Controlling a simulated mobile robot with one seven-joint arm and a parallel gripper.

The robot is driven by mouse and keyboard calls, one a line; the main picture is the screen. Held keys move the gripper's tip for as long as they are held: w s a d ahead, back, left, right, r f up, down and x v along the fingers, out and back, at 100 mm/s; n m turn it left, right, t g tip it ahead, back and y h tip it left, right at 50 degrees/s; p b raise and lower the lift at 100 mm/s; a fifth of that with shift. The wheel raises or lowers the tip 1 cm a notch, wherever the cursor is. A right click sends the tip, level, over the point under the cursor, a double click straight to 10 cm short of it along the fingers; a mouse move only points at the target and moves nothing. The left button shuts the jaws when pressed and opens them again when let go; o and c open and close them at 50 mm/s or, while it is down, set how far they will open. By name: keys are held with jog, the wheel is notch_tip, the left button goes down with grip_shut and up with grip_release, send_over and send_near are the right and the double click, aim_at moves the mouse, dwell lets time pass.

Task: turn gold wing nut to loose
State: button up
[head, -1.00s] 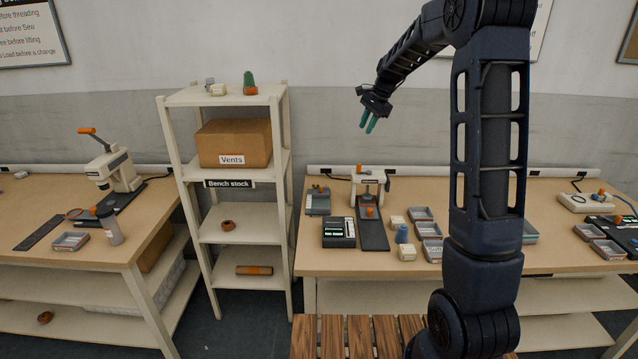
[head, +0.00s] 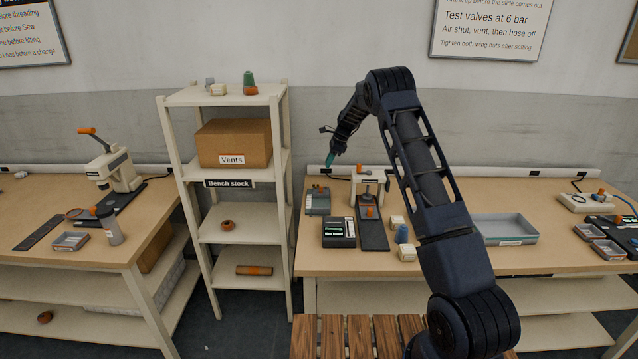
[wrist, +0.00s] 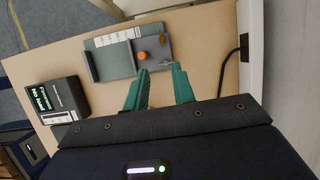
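A grey-green slide fixture (wrist: 120,62) lies on the bench beneath my gripper in the wrist view; it also shows in the head view (head: 318,201). It carries an orange knob (wrist: 141,56) and two small metal pieces, one gold-looking (wrist: 137,32) at its far edge and a paler one (wrist: 166,64) near my fingertips. In the head view my gripper (head: 330,160) is above and behind the fixture.
A black display box (wrist: 57,98) stands beside the fixture. A cream press (head: 368,183) stands just right of it. The white shelf unit (head: 287,170) rises to the left, and a cable (wrist: 228,60) runs along the wall side.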

jog(key=x, duration=1.2)
jog(key=shift+w+f, duration=0.1)
jog(key=shift+w, duration=0.15)
jog(key=shift+a, duration=0.1)
grip_shut()
